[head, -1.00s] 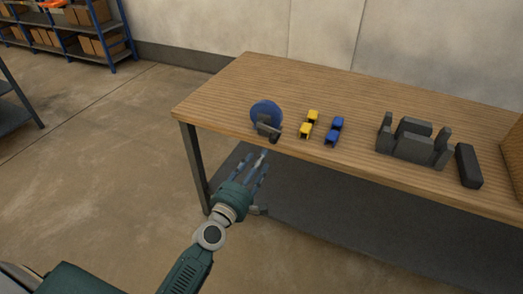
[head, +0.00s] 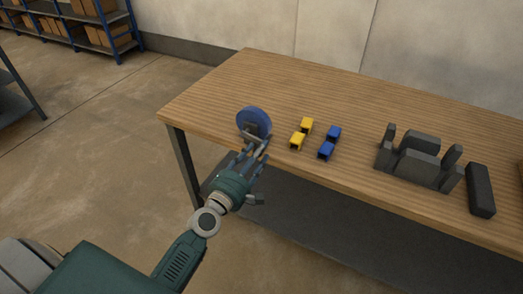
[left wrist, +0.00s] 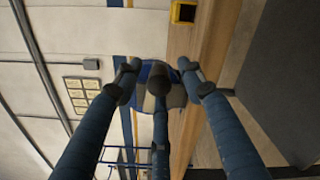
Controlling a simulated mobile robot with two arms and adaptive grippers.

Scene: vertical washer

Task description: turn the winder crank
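The winder is a blue disc (head: 254,121) with a dark grey crank on its front, standing near the left front edge of the wooden table. My left gripper (head: 254,151) is at the table edge with its fingers spread, right in front of the crank and partly hiding it. In the left wrist view, the blue disc (left wrist: 173,96) shows behind the fingertips. A dark rounded piece (left wrist: 159,78), which looks like the crank handle, sits between the two outer fingers. The left gripper (left wrist: 158,68) is open; I cannot tell whether it touches the handle. My right gripper is out of view.
Yellow blocks (head: 298,141) and blue blocks (head: 326,150) lie just right of the winder. A dark grey fixture (head: 417,166) and a dark bar (head: 480,189) are farther right. The table (head: 225,90) is bare behind the winder.

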